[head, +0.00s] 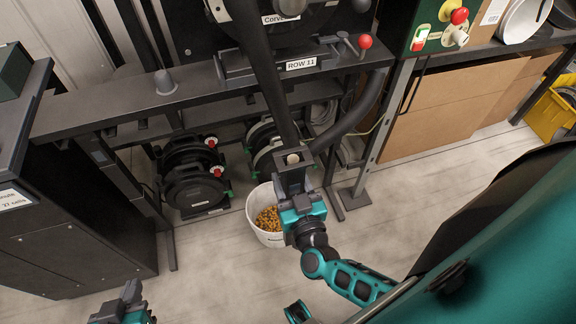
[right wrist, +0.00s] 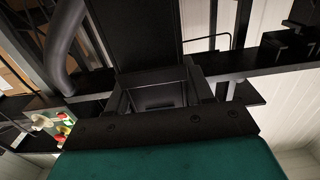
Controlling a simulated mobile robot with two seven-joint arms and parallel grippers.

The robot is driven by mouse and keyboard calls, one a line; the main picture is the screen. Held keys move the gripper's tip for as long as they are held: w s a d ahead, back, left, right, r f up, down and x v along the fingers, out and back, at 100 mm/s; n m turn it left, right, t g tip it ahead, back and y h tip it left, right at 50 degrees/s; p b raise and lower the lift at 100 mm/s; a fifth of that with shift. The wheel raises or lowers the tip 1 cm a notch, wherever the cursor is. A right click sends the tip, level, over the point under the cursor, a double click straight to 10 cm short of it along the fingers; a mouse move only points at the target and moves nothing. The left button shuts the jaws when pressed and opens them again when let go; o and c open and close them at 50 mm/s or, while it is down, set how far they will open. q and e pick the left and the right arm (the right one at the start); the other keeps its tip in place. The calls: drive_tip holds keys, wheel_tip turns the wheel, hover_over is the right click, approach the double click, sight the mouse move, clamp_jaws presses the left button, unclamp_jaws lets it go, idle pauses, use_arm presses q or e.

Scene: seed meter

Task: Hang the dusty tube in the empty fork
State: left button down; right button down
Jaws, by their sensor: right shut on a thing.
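A long black tube (head: 268,85) hangs from the dark machine at the top and slants down to my right gripper (head: 292,178). The right gripper is shut on its lower part, above a white bucket. A small tan round piece shows at that lower end. In the right wrist view the dark tube (right wrist: 148,35) rises from between the jaws. A second black tube (head: 368,105) curves down beside it from the right. I cannot make out dust on either tube or clearly pick out the empty fork. My left gripper (head: 125,303) is at the bottom left edge, away from the tubes; its jaw gap is unclear.
A dark bar with a ROW 11 label (head: 301,64) crosses the frame. A red knob (head: 365,41) stands on it. The white bucket (head: 270,237) holds yellow-brown grains on the floor. Black round units (head: 195,188) sit at left. A dark cabinet (head: 75,225) fills the left side.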

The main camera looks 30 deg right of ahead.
drive_tip(key=shift+p+v, duration=0.35)
drive_tip(key=shift+v, duration=1.2)
use_arm(q)
drive_tip(key=shift+r, duration=0.5)
use_arm(e)
drive_tip(key=shift+v, duration=0.95)
drive_tip(key=shift+w+a+f, duration=0.1)
drive_tip(key=shift+a+f, duration=0.05)
drive_tip(key=shift+a, duration=0.05)
wheel_tip(320, 180, up, 15)
drive_tip(key=n+y, duration=0.5)
drive_tip(key=y, duration=0.3)
hover_over(294, 194)
drive_tip(key=w+a, duration=0.7)
use_arm(q)
drive_tip(key=shift+s+a+f+y+p, duration=0.2)
drive_tip(key=shift+a+p, duration=0.2)
drive_tip(key=shift+a, duration=0.05)
drive_tip(key=shift+s+a+f+y+p, duration=0.15)
drive_tip(key=shift+s+a+y+p, duration=0.05)
drive_tip(key=shift+a+p, duration=0.2)
use_arm(e)
drive_tip(key=d+r+m+h, duration=0.2)
drive_tip(key=d+r+h, duration=0.2)
drive_tip(key=r, duration=0.5)
drive_tip(key=shift+d+r, duration=0.15)
drive_tip(key=shift+d, duration=0.7)
